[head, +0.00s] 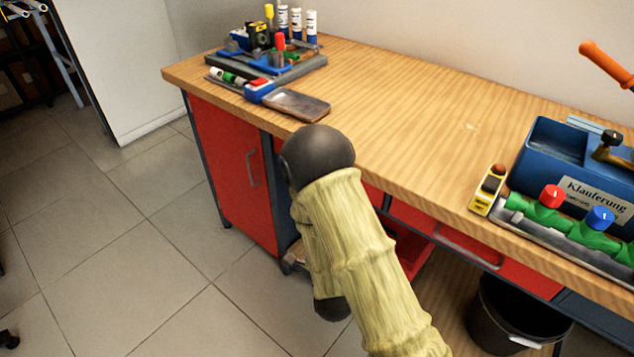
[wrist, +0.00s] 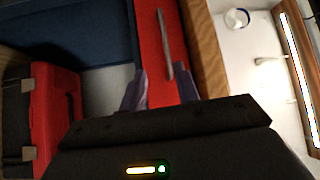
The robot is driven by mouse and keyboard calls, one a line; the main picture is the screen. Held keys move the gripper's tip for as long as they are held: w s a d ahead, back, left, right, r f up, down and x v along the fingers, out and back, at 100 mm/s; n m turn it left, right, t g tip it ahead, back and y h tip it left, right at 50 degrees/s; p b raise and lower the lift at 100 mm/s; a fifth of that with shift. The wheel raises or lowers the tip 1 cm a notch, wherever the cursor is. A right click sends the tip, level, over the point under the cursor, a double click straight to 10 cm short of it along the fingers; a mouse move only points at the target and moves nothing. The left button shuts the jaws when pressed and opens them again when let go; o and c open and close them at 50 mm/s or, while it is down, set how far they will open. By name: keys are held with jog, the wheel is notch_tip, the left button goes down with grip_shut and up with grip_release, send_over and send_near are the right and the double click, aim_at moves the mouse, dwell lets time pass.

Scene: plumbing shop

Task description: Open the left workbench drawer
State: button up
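The red workbench (head: 430,130) drawer front on the right (head: 515,272) has a grey bar handle (head: 468,247) and looks shut. The left drawer front is mostly hidden behind my arm in the head view; only a sliver of red (head: 373,195) shows. In the wrist view a red drawer front (wrist: 150,30) with a long metal bar handle (wrist: 165,45) lies ahead of my gripper (wrist: 160,88). My gripper's two fingers are apart, with nothing held between them. The handle is beyond the fingertips, apparently not touched. In the head view my gripper is hidden behind my arm.
A red cabinet door (head: 232,170) is left of my arm. A black bin (head: 510,318) stands below the right drawer. A red toolbox (wrist: 62,105) is at the left in the wrist view. A blue box (head: 560,150) and tools stand on the worktop. The floor at left is clear.

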jog(key=w+a+r+b, duration=0.1)
jog(key=w+b, duration=0.4)
jog(key=w, duration=0.5)
jog(key=shift+w+a+r+y, duration=0.3)
jog(key=shift+w+r+y, duration=0.1)
jog(key=shift+r, duration=0.2)
jog(key=shift+s, duration=0.1)
grip_shut()
